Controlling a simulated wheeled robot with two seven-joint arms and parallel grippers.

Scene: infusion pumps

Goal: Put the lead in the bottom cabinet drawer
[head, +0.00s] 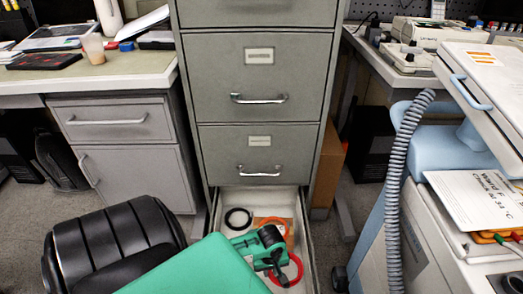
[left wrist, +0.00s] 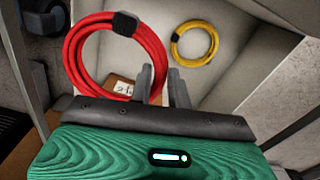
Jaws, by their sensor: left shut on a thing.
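The bottom cabinet drawer (head: 305,240) is pulled open. My left gripper (head: 277,262) reaches down over it and is shut on a red coiled lead (head: 297,270). In the left wrist view the red lead (left wrist: 72,62), with a black tie on its top, stands at the fingertips (left wrist: 161,85) on its right side. It looks much larger there than the coil on the drawer floor. The gripper hides part of it in the head view. My right gripper is not in view.
The grey cabinet (head: 225,78) rises behind. A light-blue cart with a grey hose (head: 398,170) stands at the right.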

